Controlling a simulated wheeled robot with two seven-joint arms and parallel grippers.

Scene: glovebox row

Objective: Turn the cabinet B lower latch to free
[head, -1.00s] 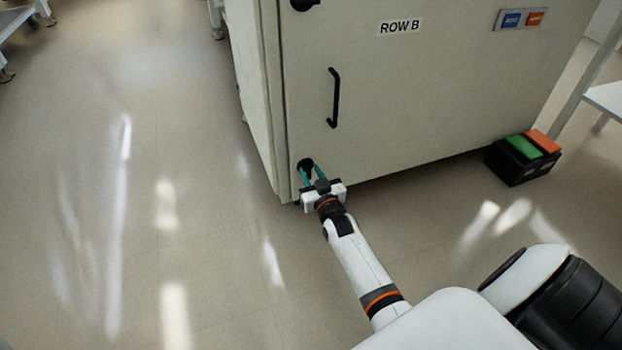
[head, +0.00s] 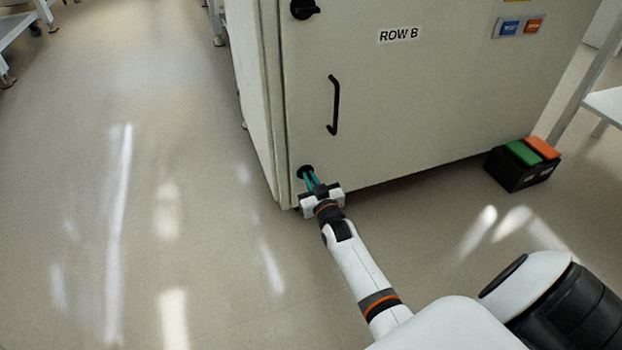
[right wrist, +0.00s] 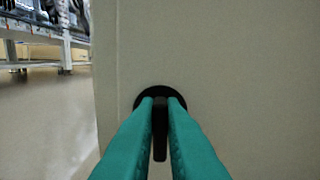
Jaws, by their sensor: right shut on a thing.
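Cabinet B (head: 420,95) is a beige box with a "ROW B" label on its door. Its lower latch (head: 305,169) is a round black knob at the door's lower left corner. In the right wrist view the lower latch (right wrist: 160,147) has a round black base, and its black lever points down. My right gripper (head: 309,180) has teal fingers, and they are shut on that lever from both sides. The fingertips also show in the right wrist view (right wrist: 161,103) at the latch base. My left gripper is not in view.
The upper latch (head: 304,9) is at the door's top left. A black vertical handle (head: 335,105) is between the latches. A black box with green and orange pads (head: 518,172) stands on the floor at the right.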

